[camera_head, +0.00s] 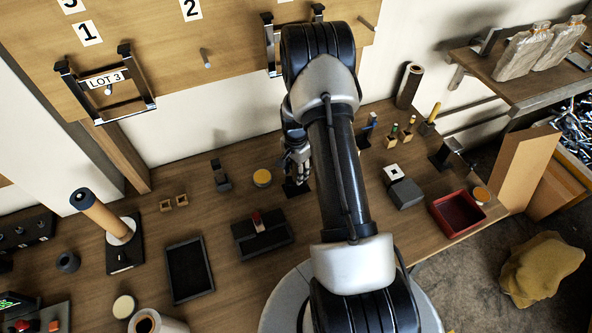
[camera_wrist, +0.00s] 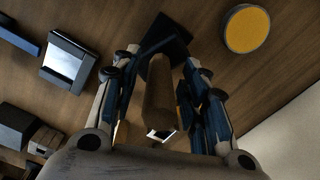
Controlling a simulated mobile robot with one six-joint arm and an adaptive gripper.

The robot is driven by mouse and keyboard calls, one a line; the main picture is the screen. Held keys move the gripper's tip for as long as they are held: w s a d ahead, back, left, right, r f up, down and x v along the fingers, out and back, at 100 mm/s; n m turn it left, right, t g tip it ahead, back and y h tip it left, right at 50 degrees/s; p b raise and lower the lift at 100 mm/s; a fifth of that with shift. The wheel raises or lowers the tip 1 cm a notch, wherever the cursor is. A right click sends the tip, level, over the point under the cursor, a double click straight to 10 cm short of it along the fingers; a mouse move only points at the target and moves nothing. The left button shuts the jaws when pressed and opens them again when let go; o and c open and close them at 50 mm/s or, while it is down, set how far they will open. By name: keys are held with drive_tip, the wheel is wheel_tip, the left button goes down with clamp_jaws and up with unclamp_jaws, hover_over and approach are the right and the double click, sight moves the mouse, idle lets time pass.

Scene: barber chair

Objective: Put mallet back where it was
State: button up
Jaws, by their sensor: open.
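My gripper (camera_head: 297,172) is low over the middle of the workbench, close above a small black base (camera_head: 296,188). In the wrist view my gripper (camera_wrist: 161,62) has its fingers apart, one on each side of a brown rounded, handle-like piece (camera_wrist: 160,92). This piece may be the mallet, but its whole shape is hidden. Its far end is by a black square base (camera_wrist: 166,42) on the wood. I cannot tell if the fingers touch it. In the head view my arm and hand hide this piece.
A yellow-topped round tin (camera_head: 262,178) stands just left of my gripper; it also shows in the wrist view (camera_wrist: 247,29). A black tray (camera_head: 189,269), a dark block holder (camera_head: 262,236) and a red tray (camera_head: 457,212) are on the workbench. A LOT 3 frame (camera_head: 105,85) hangs on the board.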

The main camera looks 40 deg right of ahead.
drive_tip(key=shift+r, duration=0.1)
wheel_tip(320, 180, up, 12)
drive_tip(key=shift+p, duration=0.9)
drive_tip(key=s+a+r+n+t, duration=0.1)
drive_tip(key=s+a+r+n, duration=0.15)
drive_tip(key=a+r, duration=0.55)
drive_tip(key=s+a+r+n+t, duration=0.15)
drive_tip(key=a+r+n, duration=0.25)
drive_tip(key=r, duration=0.8)
drive_tip(key=s+a+r+n+t, duration=0.1)
drive_tip(key=s+a+r+n, duration=0.3)
drive_tip(key=s, duration=0.5)
drive_tip(key=s+a+r+n+t, duration=0.1)
drive_tip(key=s+a+r+n, duration=0.3)
drive_tip(key=s, duration=0.6)
drive_tip(key=shift+a+n, duration=0.95)
drive_tip(key=shift+a, duration=0.3)
drive_tip(key=shift+r, duration=0.1)
